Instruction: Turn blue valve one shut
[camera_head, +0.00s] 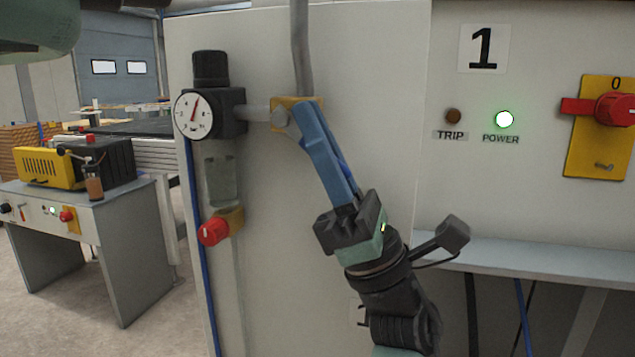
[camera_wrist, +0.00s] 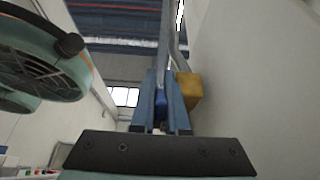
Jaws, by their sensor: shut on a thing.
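The blue valve has a brass-yellow body (camera_head: 284,116) on the pipe to the right of the pressure gauge, on the pale cabinet wall. The yellow body also shows in the wrist view (camera_wrist: 189,91), just right of the fingers. My gripper (camera_head: 310,118) reaches up to the valve from the lower right, its long blue fingers slanting up and left. In the wrist view, my gripper (camera_wrist: 162,88) is shut on the blue valve handle (camera_wrist: 160,108), a strip of darker blue between the fingers. The fingers hide most of the handle, so its exact angle is hard to tell.
A pressure gauge (camera_head: 194,114) with a black regulator is left of the valve, above a red knob (camera_head: 213,231). A red rotary switch (camera_head: 614,109) on a yellow plate is at the right. A grey ledge (camera_head: 540,262) juts out at lower right. A grey pipe (camera_head: 301,50) rises above the valve.

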